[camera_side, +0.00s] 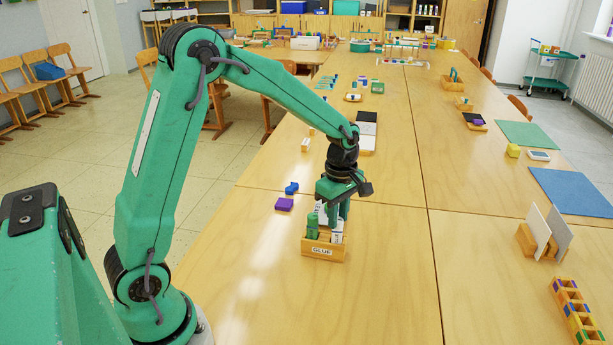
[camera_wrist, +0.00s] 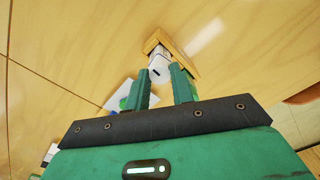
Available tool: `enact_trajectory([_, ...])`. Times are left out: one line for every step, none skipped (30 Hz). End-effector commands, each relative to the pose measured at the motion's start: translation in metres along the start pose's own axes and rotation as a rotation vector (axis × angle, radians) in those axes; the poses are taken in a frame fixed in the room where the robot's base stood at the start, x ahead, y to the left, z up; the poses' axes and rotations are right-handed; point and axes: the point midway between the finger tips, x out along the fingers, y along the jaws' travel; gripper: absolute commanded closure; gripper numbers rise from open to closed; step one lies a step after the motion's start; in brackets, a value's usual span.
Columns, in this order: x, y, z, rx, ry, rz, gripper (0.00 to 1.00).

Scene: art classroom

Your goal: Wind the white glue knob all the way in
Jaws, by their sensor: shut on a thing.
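A small wooden box labelled GLUE (camera_side: 323,249) stands on the table in the side view. It holds glue sticks, among them a green one (camera_side: 312,226) and white ones. My gripper (camera_side: 333,213) points down over the box, its fingers reaching among the sticks. In the wrist view my gripper (camera_wrist: 160,72) has a white round end with a short dark mark, the white glue knob (camera_wrist: 158,66), between its fingertips, and is shut on it. The box rim (camera_wrist: 189,64) shows just beyond. The fingers hide part of the knob and its stick.
Upright boards in a wooden stand (camera_side: 527,238) and a slotted wooden rack (camera_side: 572,308) are to the right. The table between is clear.

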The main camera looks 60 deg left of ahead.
Motion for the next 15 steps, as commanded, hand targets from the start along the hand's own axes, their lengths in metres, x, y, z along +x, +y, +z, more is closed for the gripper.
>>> enact_trajectory([0.0, 0.0, 0.0, 0.0, 0.0, 0.0, 0.86])
enact_trajectory([0.0, 0.0, 0.0, 0.0, 0.0, 0.0, 0.86])
enact_trajectory([0.0, 0.0, 0.0, 0.0, 0.0, 0.0, 0.86])
enact_trajectory([0.0, 0.0, 0.0, 0.0, 0.0, 0.0, 0.86])
enact_trajectory([0.0, 0.0, 0.0, -0.001, 0.0, 0.0, 0.86])
enact_trajectory([0.0, 0.0, 0.0, -0.003, 0.0, 0.0, 0.86])
enact_trajectory([0.0, 0.0, 0.0, -0.007, 0.0, 0.0, 0.86])
enact_trajectory([0.0, 0.0, 0.0, -0.014, 0.0, 0.0, 0.86])
enact_trajectory([0.0, 0.0, 0.0, -0.025, 0.0, 0.0, 0.86])
enact_trajectory([0.0, 0.0, 0.0, -0.037, 0.0, 0.0, 0.86])
enact_trajectory([0.0, 0.0, 0.0, -0.052, 0.0, 0.0, 0.86])
enact_trajectory([0.0, 0.0, 0.0, -0.076, 0.0, 0.0, 0.86])
enact_trajectory([0.0, 0.0, 0.0, -0.095, 0.0, 0.0, 0.86])
enact_trajectory([0.0, 0.0, 0.0, -0.118, 0.0, 0.0, 0.86])
enact_trajectory([0.0, 0.0, 0.0, -0.149, 0.0, 0.0, 0.86])
